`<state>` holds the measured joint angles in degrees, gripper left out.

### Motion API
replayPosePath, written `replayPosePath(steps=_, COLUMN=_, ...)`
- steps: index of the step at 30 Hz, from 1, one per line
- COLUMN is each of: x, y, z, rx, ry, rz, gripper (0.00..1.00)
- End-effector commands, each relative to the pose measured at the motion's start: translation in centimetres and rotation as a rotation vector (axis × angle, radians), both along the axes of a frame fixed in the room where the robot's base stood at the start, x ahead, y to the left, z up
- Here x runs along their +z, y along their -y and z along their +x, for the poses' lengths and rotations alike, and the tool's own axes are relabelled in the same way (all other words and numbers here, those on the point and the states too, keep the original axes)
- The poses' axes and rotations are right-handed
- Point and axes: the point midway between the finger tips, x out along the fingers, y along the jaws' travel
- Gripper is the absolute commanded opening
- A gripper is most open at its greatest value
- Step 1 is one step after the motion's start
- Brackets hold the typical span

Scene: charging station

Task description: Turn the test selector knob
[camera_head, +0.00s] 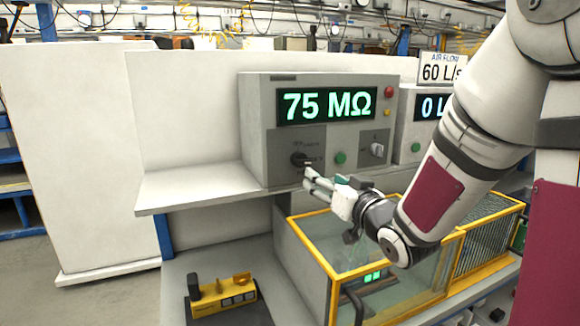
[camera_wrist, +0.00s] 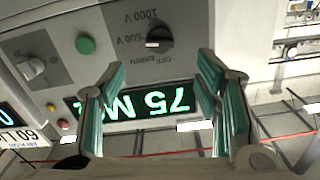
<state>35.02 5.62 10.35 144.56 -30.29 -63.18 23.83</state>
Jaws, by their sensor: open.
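The selector knob (camera_head: 299,160) is black and sits low on the left of the grey tester's (camera_head: 255,125) front panel. In the wrist view, which is upside down, the same knob (camera_wrist: 159,37) has a white mark and the labels OFF/EARTH, 500 V and 1000 V beside it. I cannot tell for sure which label the mark meets. My gripper (camera_head: 312,179) is open and empty, just below and right of the knob in the head view. In the wrist view its teal-padded fingers (camera_wrist: 160,78) stand apart, and the knob shows beyond them, untouched.
The tester's display (camera_head: 326,105) reads 75 MΩ. A green button (camera_head: 340,158) and a second knob (camera_head: 377,150) lie right of the selector. A yellow-framed clear tank (camera_head: 335,262) stands below my gripper. A yellow device (camera_head: 222,299) lies at lower left. The shelf (camera_head: 195,188) left of the tester is clear.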

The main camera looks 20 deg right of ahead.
Motion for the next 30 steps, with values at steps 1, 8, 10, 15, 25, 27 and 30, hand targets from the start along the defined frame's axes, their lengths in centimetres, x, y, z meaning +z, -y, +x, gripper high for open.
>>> replayPosePath(steps=1, x=0.0, y=-0.1, z=0.9, rx=0.001, ry=0.000, rz=0.001, gripper=0.57)
replayPosePath(steps=8, x=0.0, y=-0.2, z=5.4, rx=0.001, ry=0.000, rz=0.001, gripper=0.57)
replayPosePath(steps=10, x=0.0, y=-0.3, z=6.8, rx=0.001, ry=0.000, rz=0.000, gripper=0.57)
replayPosePath(steps=15, x=0.0, y=-0.4, z=9.7, rx=0.000, ry=0.000, rz=0.000, gripper=0.57)
replayPosePath(steps=25, x=0.0, y=-0.4, z=12.3, rx=-0.002, ry=-0.002, rz=0.000, gripper=0.57)
replayPosePath(steps=27, x=0.0, y=-0.4, z=12.3, rx=-0.002, ry=-0.002, rz=-0.001, gripper=0.57)
replayPosePath(steps=30, x=0.0, y=-0.4, z=12.3, rx=-0.002, ry=-0.001, rz=-0.001, gripper=0.57)
